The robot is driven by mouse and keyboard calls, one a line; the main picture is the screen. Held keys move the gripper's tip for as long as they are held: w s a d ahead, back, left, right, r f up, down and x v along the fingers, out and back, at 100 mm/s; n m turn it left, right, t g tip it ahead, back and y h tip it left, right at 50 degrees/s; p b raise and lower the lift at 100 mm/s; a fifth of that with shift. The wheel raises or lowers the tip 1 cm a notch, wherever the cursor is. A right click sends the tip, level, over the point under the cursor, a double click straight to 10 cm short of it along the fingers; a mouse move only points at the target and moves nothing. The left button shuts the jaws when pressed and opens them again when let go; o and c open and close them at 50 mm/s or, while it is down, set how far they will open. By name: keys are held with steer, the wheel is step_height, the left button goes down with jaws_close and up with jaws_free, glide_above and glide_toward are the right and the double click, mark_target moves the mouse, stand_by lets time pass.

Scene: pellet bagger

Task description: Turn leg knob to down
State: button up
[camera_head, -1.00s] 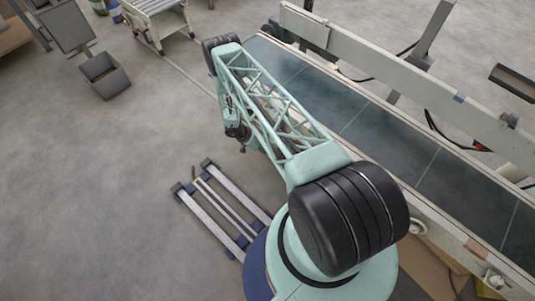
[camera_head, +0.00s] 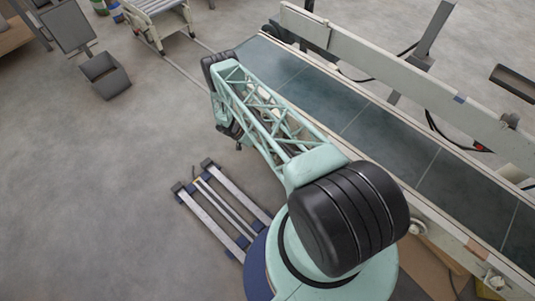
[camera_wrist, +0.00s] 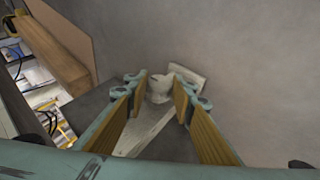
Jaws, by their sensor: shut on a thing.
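The leg knob (camera_wrist: 159,91), a pale off-white piece, sits between the tips of my gripper (camera_wrist: 158,84) in the wrist view. My gripper's two tan-padded fingers are shut on it, one at each side. A pale flat plate (camera_wrist: 189,75) shows just behind the knob. A pale strip (camera_wrist: 148,132) runs from below the knob toward the camera, between the fingers. I cannot read any mark of the knob's position. In the head view my arm hides the gripper and the knob.
The conveyor belt (camera_head: 375,130) with its pale side rail runs along the right of my arm. A low frame with pale bars (camera_head: 222,208) lies on the floor beside my base. A brown beam (camera_wrist: 52,55) shows at the wrist view's upper left.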

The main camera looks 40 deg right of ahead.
steer(key=shift+w+f+n+g+h, duration=0.15)
steer(key=shift+n+g+h, duration=0.15)
steer(key=shift+g, duration=1)
steer(key=o, duration=0.8)
steer(key=shift+o, duration=0.2)
steer(key=v, duration=1.2)
steer(key=shift+d, duration=0.1)
